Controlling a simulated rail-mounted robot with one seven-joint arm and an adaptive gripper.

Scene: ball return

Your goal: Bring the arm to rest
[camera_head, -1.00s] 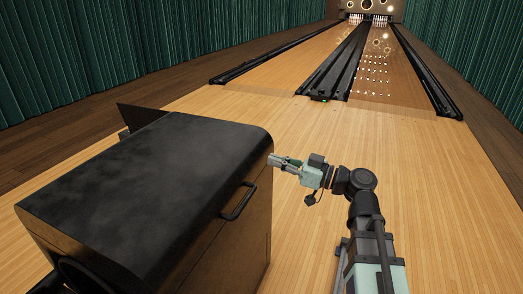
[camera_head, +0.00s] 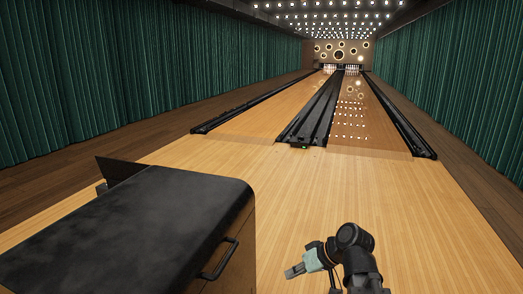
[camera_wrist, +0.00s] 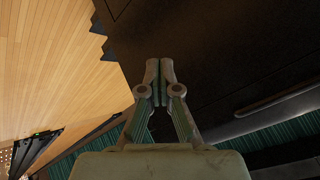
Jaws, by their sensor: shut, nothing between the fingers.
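My gripper (camera_head: 294,271) is low in the head view, to the right of the black-topped cabinet and apart from it in the picture. Its fingers point to the left. In the wrist view my gripper (camera_wrist: 160,66) has its two fingers pressed together with nothing between them. My arm (camera_head: 352,250) is folded, its dark elbow raised above the wooden floor. The lower part of the arm is cut off by the bottom edge of the head view.
The ball return cabinet (camera_head: 150,215), with a black top and a side handle (camera_head: 221,259), fills the lower left. The wooden floor (camera_head: 330,190) to the right and ahead is clear. Two lanes with dark gutters (camera_head: 318,110) run to lit pins (camera_head: 352,69). Green curtains (camera_head: 120,90) line both sides.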

